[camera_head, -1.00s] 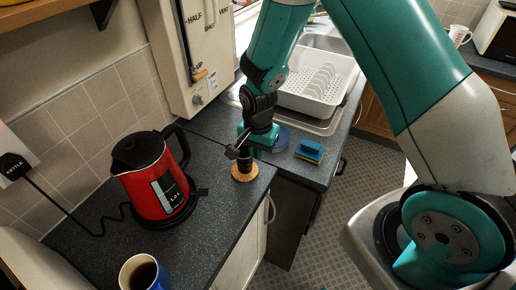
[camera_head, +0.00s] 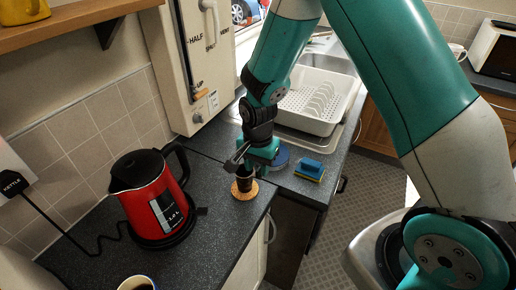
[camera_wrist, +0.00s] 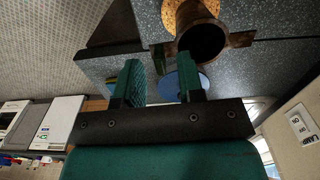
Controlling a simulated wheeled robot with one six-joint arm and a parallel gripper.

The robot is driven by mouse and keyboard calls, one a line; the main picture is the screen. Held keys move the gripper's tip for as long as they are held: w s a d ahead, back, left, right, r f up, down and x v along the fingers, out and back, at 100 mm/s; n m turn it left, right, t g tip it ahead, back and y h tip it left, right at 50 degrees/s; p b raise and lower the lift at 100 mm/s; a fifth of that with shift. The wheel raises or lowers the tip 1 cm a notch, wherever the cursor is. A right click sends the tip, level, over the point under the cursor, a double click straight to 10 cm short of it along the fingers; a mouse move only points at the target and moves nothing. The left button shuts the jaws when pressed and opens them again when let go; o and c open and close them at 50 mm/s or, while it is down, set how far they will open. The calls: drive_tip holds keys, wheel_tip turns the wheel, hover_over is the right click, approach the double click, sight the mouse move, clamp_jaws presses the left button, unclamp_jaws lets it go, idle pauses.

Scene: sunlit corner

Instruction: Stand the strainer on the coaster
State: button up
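The strainer (camera_head: 244,182) is a small dark brown cup with side tabs. It stands upright on the round cork coaster (camera_head: 240,195) near the counter's front edge. In the wrist view the strainer (camera_wrist: 203,38) shows its open mouth, with the coaster behind it. My gripper (camera_head: 249,163) is just above and behind the strainer. In the wrist view my gripper (camera_wrist: 160,72) has its two green fingers well apart, with a strainer tab near the gap between their tips. I cannot tell whether a finger touches it.
A red kettle (camera_head: 152,198) stands left of the coaster. A mug (camera_head: 137,284) is at the bottom edge. A blue disc (camera_head: 280,157) and a blue-yellow sponge (camera_head: 309,169) lie right of my gripper. A white dish rack (camera_head: 312,103) is behind.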

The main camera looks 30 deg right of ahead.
wheel_tip(320, 180, up, 9)
drive_tip(key=b, duration=0.3)
drive_tip(key=s+a+r+n+y, duration=0.2)
drive_tip(key=s+a+r+n, duration=0.1)
drive_tip(key=s+r+n, duration=0.3)
drive_tip(key=s+a+r+n+y, duration=0.2)
drive_tip(key=s+a+r+n, duration=0.2)
drive_tip(key=s+n, duration=0.7)
drive_tip(key=s+r, duration=0.2)
drive_tip(key=s, duration=0.2)
drive_tip(key=shift+s+a+r, duration=0.15)
drive_tip(key=shift+a, duration=0.05)
